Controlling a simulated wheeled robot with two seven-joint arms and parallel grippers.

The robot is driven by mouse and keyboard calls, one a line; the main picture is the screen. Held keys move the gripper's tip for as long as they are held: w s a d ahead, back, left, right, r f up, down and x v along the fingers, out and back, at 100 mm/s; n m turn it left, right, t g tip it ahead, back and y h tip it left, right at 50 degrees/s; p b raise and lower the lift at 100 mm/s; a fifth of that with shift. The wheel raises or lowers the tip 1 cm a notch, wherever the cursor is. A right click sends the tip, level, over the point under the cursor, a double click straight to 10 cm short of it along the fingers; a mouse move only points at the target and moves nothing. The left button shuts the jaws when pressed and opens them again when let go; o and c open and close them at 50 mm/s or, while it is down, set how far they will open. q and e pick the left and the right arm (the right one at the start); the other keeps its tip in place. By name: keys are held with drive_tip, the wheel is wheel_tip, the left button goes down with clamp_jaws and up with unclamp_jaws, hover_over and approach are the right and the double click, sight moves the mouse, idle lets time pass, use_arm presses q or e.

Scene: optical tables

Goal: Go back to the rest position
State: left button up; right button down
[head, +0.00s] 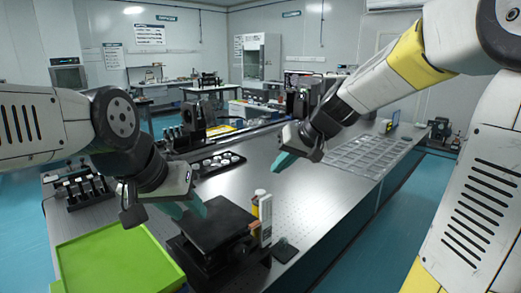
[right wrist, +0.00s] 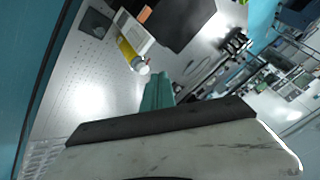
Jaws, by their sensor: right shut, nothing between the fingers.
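My left gripper (head: 188,208) has teal fingertips and hangs over the left part of the optical table, just above and beside a black platform (head: 218,226). Its fingers are seen at an angle, so its opening is unclear. My right gripper (head: 284,161) is held above the middle of the table, with its teal fingers together and nothing between them. Its shut fingers also show in the right wrist view (right wrist: 158,92).
The perforated optical table (head: 335,205) has free room at its middle right. A yellow-and-white bottle (head: 265,212) stands beside the black platform. A green tray (head: 115,262) is at front left. A black tray of round parts (head: 218,163) and a grey grid tray (head: 368,155) lie farther back.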

drive_tip(key=s+d+h, duration=0.1)
drive_tip(key=s+d, duration=0.2)
drive_tip(key=s, duration=0.3)
drive_tip(key=s+d+h, duration=0.1)
drive_tip(key=s+d, duration=0.2)
drive_tip(key=s, duration=0.4)
drive_tip(key=s+d+m+h, duration=0.1)
drive_tip(key=s+d, duration=0.2)
drive_tip(key=s, duration=0.4)
drive_tip(key=shift+t+h, duration=0.3)
drive_tip(key=shift+t, duration=0.1)
